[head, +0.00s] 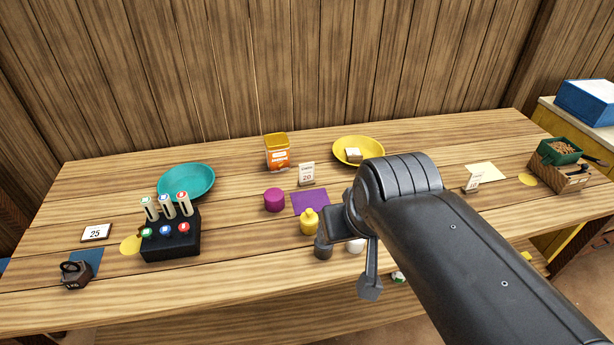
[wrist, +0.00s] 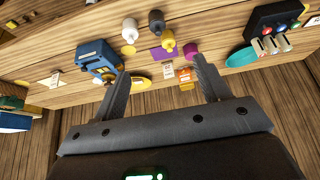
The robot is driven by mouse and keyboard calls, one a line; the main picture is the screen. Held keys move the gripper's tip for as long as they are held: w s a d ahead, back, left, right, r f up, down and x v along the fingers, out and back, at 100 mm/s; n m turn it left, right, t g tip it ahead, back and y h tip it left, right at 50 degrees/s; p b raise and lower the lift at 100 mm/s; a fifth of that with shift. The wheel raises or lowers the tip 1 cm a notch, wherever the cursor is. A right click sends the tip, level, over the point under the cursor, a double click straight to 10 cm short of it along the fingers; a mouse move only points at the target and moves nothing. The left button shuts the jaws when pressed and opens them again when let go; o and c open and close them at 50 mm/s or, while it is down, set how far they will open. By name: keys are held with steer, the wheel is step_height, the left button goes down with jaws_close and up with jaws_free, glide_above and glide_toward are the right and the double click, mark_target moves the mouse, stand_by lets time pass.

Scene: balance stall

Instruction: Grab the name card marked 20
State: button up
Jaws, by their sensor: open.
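The name card marked 20 (head: 306,175) is a small white card standing upright on the table, in front of the orange box and behind the purple mat (head: 311,202). In the wrist view the card (wrist: 168,71) shows small between my fingers, some way beyond them. My gripper (head: 347,262) is open and empty, above the front middle of the table, nearer and to the right of the card. Its fingers also show in the wrist view (wrist: 160,68). Another card (head: 95,232) marked 25 lies at the left; a third card (head: 473,182) stands at the right, its mark unclear.
An orange box (head: 277,152), a yellow plate (head: 371,147) with a small block on it, a purple cylinder (head: 274,199) and a yellow weight (head: 309,222) surround the card. A black marker holder (head: 170,245) stands left. A blue device (wrist: 97,56) shows in the wrist view.

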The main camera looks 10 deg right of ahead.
mark_target(307, 165)
steer(key=shift+o, duration=0.4)
